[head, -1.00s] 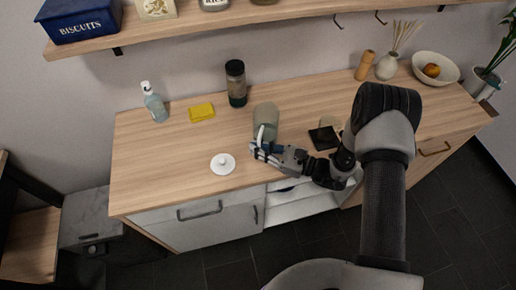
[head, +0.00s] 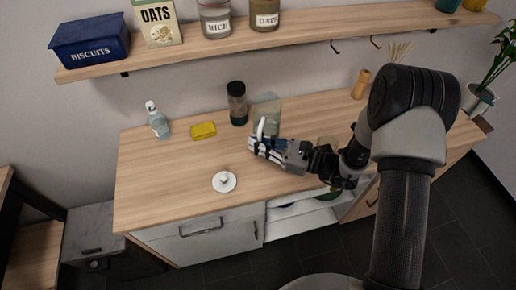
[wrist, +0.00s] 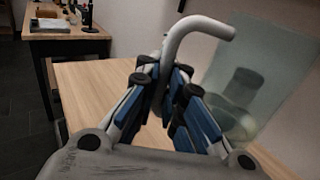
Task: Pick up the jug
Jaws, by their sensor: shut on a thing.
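The jug (head: 267,104) is a grey-green, see-through vessel with a white handle, near the middle of the wooden counter in the head view. In the wrist view the jug (wrist: 285,65) fills the right side, leaning in the picture, and its white handle (wrist: 196,25) rises between my fingers. My gripper (head: 256,144) is shut on the handle, at the jug's near side. The jug seems raised above the counter; my fingers hide its lower part.
A white lid with a knob (head: 224,182) lies on the counter (head: 165,205) left of my gripper. A dark-topped jar (head: 237,104) stands close behind the jug. A yellow sponge (head: 203,131) and a soap bottle (head: 157,121) are further left. A shelf (head: 190,50) runs above.

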